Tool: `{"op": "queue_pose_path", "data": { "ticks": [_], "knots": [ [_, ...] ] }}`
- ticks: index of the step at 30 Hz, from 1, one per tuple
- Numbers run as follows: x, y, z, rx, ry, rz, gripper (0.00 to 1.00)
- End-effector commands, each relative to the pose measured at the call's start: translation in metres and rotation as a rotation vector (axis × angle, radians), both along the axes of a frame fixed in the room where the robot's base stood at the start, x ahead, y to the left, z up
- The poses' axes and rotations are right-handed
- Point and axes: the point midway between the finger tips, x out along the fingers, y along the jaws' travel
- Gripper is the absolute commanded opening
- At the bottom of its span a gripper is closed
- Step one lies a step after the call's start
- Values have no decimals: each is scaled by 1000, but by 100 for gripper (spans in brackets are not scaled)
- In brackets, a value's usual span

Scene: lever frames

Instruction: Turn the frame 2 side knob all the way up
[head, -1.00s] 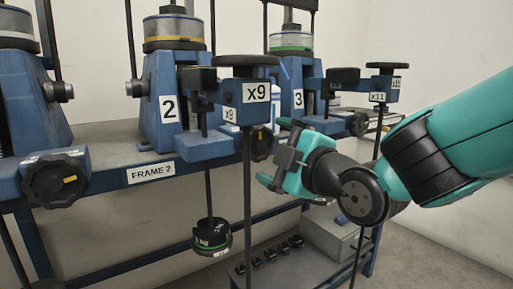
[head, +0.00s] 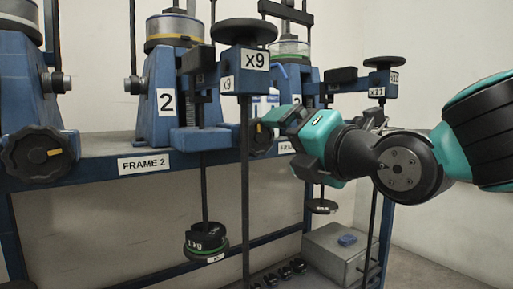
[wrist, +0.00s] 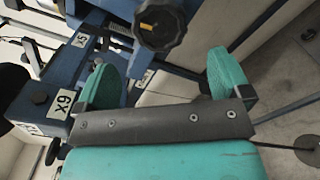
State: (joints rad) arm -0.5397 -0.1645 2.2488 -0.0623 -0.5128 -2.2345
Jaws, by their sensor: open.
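The frame 2 stand (head: 158,120) is blue, with a "2" label on its side and a "FRAME 2" plate (head: 143,164) on the rail below. A black knob (head: 260,137) with a yellow mark sits to its right, partly hidden by my gripper in the head view. My gripper (head: 280,132) is open and empty beside this knob. In the wrist view the black knob (wrist: 160,22) shows beyond the two green fingers, above the gap between them, with its yellow mark toward the left. My gripper (wrist: 163,75) appears apart from it.
A blue x9 arm (head: 242,58) with a black top disc and a long rod stands in front of frame 2. Another yellow-marked knob (head: 38,153) is at far left. A 1 kg weight (head: 206,241) hangs below. A grey box (head: 340,250) sits low right.

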Motion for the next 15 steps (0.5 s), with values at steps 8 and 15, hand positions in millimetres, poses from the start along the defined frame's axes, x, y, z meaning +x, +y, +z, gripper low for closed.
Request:
{"op": "queue_pose_path", "data": {
  "ticks": [8,15],
  "knots": [
    [31,21,2,1,4,0,96],
    [61,41,2,2,4,0,96]
  ]
}}
